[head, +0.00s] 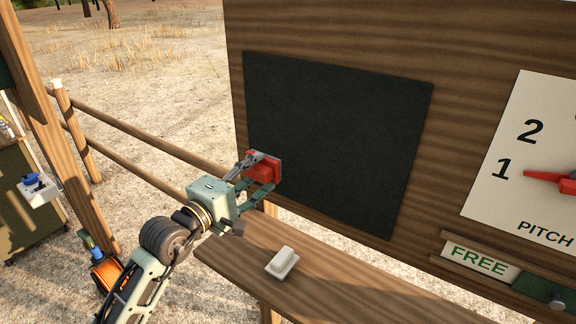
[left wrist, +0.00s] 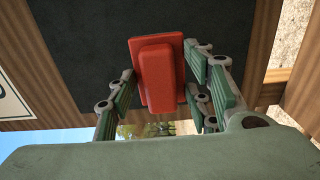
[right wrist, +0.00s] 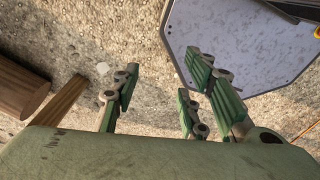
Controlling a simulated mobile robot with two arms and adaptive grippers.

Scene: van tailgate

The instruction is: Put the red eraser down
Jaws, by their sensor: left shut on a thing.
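The red eraser (head: 265,168) is in my left gripper (head: 260,183) in the head view, in front of the lower left of the dark board (head: 335,140). It also fills the middle of the left wrist view (left wrist: 155,80), between the green fingers. My left gripper is shut on it and holds it above the left end of the wooden ledge (head: 330,290). I cannot tell whether the eraser touches the board. My right gripper (right wrist: 163,82) shows only in the right wrist view, open and empty above the ground.
A white block (head: 282,262) lies on the ledge near its left end; the ledge to its right looks clear. A pitch dial (head: 530,160) and a FREE sign (head: 480,262) are at the right. A rail fence (head: 140,135) runs behind my left arm.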

